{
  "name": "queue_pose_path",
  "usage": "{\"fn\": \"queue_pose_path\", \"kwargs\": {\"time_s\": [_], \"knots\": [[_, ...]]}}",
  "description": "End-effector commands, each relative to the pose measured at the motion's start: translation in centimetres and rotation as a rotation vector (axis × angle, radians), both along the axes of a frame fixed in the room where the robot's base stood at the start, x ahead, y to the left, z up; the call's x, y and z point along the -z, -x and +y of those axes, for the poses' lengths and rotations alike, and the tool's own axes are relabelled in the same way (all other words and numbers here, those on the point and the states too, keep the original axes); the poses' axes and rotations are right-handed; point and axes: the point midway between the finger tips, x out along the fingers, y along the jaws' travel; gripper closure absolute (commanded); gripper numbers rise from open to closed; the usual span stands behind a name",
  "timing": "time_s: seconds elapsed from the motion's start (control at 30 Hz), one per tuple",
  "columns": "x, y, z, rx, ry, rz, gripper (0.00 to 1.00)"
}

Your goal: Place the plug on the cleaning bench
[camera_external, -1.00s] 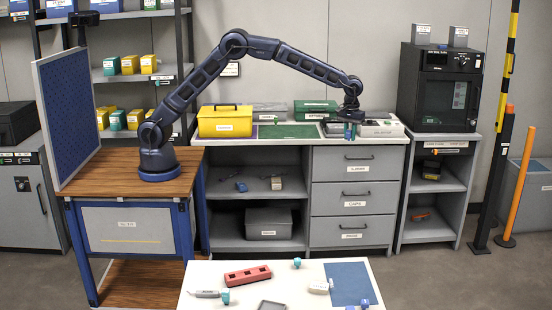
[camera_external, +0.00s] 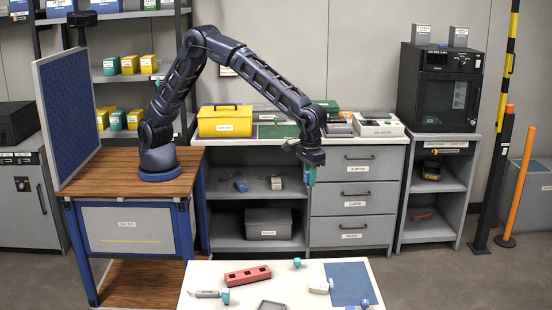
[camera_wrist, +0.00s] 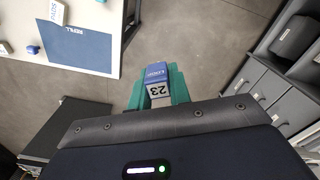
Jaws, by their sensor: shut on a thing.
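My gripper (camera_external: 309,176) hangs in front of the drawer unit, between the back counter and the front table. In the wrist view its teal fingers (camera_wrist: 159,90) are shut on the plug (camera_wrist: 157,75), a small block with a blue end and a white face marked 23. The plug is clear of any surface; floor shows beyond it. In the outside view I cannot clearly tell the plug from the fingers. No readable label marks the cleaning bench. The white front table (camera_external: 230,272) has a blue mat (camera_external: 349,284), also seen in the wrist view (camera_wrist: 77,42).
The front table holds a red socketed block (camera_external: 247,276), a grey tray (camera_external: 272,305) and several small teal, blue and white parts. The back counter has a yellow case (camera_external: 225,121), a green mat (camera_external: 278,131) and grey devices. Floor between them is clear.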

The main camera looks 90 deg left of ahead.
Motion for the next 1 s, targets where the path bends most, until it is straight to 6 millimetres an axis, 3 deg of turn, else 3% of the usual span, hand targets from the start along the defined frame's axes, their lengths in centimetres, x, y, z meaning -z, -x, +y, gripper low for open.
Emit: {"fn": "queue_pose_path", "kwargs": {"time_s": [0.03, 0.2, 0.5, 0.8, 1.0], "knots": [[0.1, 1.9, -1.8, 0.031, -0.001, 0.000, 1.00], [0.5, 7.6, -6.6, 0.118, 0.000, 0.001, 1.00], [1.1, 18.7, -13.6, 0.273, -0.001, 0.000, 1.00], [1.7, 29.4, -18.1, 0.414, 0.000, 0.000, 1.00], [1.9, 33.3, -19.3, 0.463, 0.000, 0.000, 1.00]]}}
